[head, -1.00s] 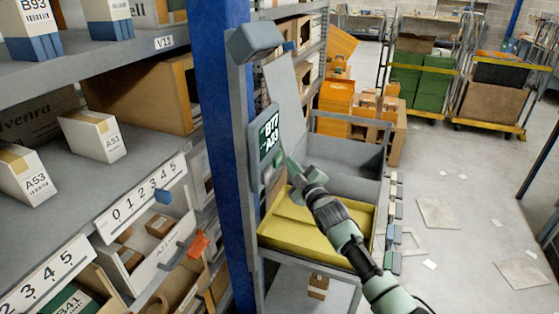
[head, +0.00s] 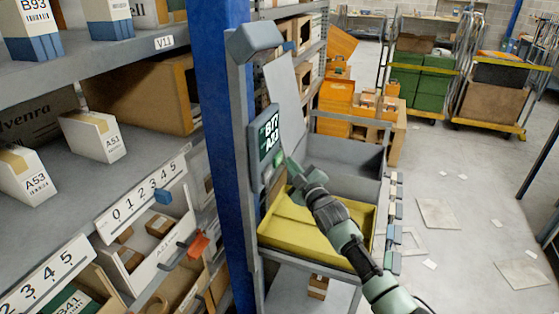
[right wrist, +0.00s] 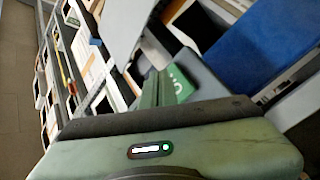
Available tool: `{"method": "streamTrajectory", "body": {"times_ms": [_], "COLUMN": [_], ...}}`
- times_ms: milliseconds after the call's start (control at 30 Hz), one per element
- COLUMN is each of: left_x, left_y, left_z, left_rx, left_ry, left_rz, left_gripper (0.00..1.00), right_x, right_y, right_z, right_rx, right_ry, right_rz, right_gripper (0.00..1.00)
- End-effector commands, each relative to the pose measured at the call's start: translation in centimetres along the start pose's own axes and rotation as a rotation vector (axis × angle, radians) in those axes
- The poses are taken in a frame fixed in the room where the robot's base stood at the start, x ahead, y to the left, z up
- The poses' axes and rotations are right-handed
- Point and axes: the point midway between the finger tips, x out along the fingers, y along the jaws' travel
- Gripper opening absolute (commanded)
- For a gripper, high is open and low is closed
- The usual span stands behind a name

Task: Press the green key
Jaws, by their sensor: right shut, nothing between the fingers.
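The green key (right wrist: 181,83), with a white mark on it, shows in the right wrist view just beside my fingertips. In the head view a small patch of green (head: 280,158) shows below the dark display (head: 268,138) on the grey post, largely hidden by my gripper. My right gripper (head: 291,166) is shut and empty, its tips close to the panel under the display. Its closed fingers also show in the right wrist view (right wrist: 149,90). I cannot tell whether the tips touch the key. My left gripper is not in view.
A yellow tote (head: 315,243) sits on the cart below my right arm, with a grey bin (head: 345,157) behind it. A blue rack upright (head: 222,150) stands left of the display. Shelves with boxes fill the left. The floor at right is mostly open, with flat scraps.

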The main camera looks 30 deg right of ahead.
Motion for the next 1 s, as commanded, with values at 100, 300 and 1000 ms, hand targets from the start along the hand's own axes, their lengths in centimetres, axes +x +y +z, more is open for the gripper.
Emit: {"method": "streamTrajectory", "body": {"times_ms": [100,300,1000], "left_x": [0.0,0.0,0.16], "left_y": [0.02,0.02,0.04], "left_z": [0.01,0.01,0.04], "left_rx": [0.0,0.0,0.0], "left_ry": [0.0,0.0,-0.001], "left_rz": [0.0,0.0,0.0], "left_gripper": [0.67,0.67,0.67], "right_x": [0.0,0.0,0.61], "right_y": [0.0,0.0,-0.43], "right_z": [0.0,-0.01,-0.46], "right_rx": [0.0,0.0,0.0], "right_ry": [0.0,0.0,0.0], "right_rz": [0.0,0.0,0.0], "right_gripper": [0.0,0.0,0.0]}}
